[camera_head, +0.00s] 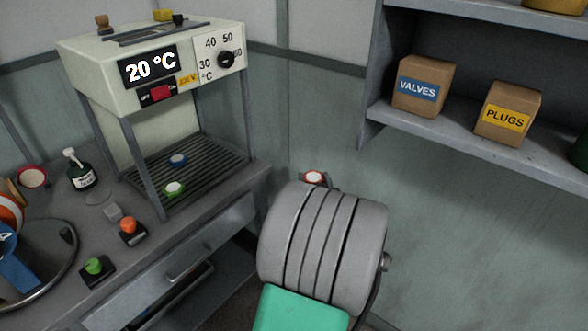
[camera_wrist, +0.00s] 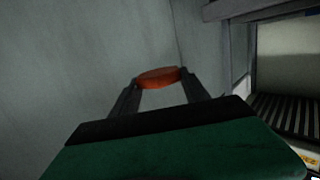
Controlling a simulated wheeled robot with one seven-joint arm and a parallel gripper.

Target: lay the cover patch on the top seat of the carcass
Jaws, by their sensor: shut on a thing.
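My gripper (camera_wrist: 159,84) is shut on a small orange-red piece, which I take for the cover patch (camera_wrist: 158,76); it spans the two dark fingertips. In the head view this patch (camera_head: 315,176) shows as a red-rimmed piece with a pale face, just above my grey wrist, which hides most of the gripper. It is held clear of the bench, to its right. At the far left edge, part of an orange, white and blue ball (camera_head: 10,213), likely the carcass, shows at a round metal ring. The picture cuts it off, and its top seat cannot be made out.
A press-like heater (camera_head: 150,75) reading 20 °C stands on the bench, with a blue and a green white-faced piece (camera_head: 175,188) on its slatted rack. Orange (camera_head: 128,226) and green (camera_head: 93,266) buttons, a dark bottle (camera_head: 80,175) and a red-rimmed dish (camera_head: 32,177) stand left. A shelf (camera_head: 470,135) holds boxes.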

